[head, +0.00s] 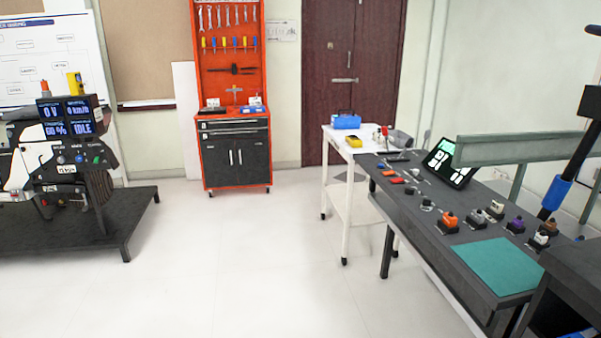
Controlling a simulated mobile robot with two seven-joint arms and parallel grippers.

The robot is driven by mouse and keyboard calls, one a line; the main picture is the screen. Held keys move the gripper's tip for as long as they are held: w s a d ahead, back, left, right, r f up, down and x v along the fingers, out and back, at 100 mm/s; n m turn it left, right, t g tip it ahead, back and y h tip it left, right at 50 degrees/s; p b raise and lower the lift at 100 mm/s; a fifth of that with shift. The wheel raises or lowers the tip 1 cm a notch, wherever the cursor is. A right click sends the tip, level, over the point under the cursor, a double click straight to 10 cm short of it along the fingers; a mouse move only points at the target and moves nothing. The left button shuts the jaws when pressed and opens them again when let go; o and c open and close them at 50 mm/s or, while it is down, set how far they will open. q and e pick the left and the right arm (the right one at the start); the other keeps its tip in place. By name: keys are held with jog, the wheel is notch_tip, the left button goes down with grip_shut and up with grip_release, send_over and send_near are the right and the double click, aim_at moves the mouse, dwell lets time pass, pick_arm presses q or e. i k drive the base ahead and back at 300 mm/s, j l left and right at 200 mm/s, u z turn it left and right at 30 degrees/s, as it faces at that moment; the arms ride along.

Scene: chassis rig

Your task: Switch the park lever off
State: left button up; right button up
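The chassis rig (75,222) stands on a dark platform at the left. Its display (66,117) reads 0 V, 0 km/h, 60 % and IDLE. Below the display is a dark control panel (82,150) with small coloured knobs and a white label (66,169), too small to read. I cannot pick out the park lever for certain or tell its position. An orange part and a yellow part (75,84) stand up at the top of the rig. Neither of my grippers shows in the head view.
A dark bench (427,216) at the right carries several coloured connectors, a tilted tablet (450,163) and a green mat (500,266). A white cart (338,198) stands beyond it. A red tool cabinet (235,155) is at the back. The middle floor is clear.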

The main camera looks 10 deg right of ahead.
aim_at(384, 129)
jog(key=i+z, duration=0.3)
jog(key=i, duration=0.15)
jog(key=i+j+z, duration=0.25)
jog(key=i, duration=0.15)
jog(key=i+j+z, duration=0.15)
jog(key=i+z, duration=0.15)
jog(key=i+j+u, duration=0.4)
jog(key=i+u, duration=0.4)
jog(key=i, duration=0.2)
